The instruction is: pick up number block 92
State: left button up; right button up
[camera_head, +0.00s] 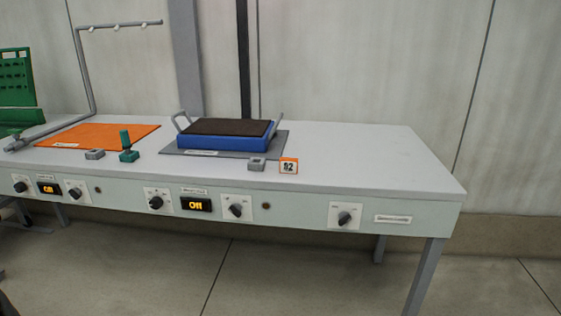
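Number block 92 (288,166) is a small orange block with a pale face and dark digits. It stands upright near the front edge of the grey bench (370,165), just right of a small grey block (256,164). Neither of my grippers shows in the head view, so their state cannot be seen.
A blue tray with a dark top and grey handles (228,143) sits on a grey plate behind the block. An orange mat (97,135), a green joystick-like piece (128,147) and a bent grey pipe stand (85,70) are to the left. The bench's right part is clear.

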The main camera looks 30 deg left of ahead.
aim_at(286, 165)
jog(key=u, duration=0.95)
